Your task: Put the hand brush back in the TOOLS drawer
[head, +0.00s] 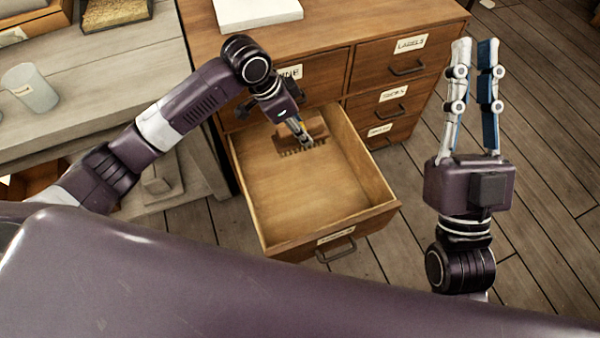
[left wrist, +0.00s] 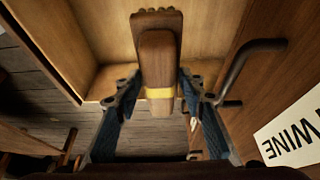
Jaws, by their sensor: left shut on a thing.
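The hand brush (head: 302,148) is brown, with bristles along its lower edge. In the left wrist view the brush (left wrist: 157,60) shows a wooden handle with a yellow band. My left gripper (head: 308,138) is shut on its handle, with one finger on each side. The brush is over the back part of an open wooden drawer (head: 275,215); I cannot tell whether it touches the drawer floor. The drawer is otherwise empty, and the label on its front is too small to read. My right gripper (head: 475,45) is open and empty, right of the cabinet.
The wooden cabinet (head: 335,75) has closed drawers on its right side, one labelled LABELS (head: 410,44).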

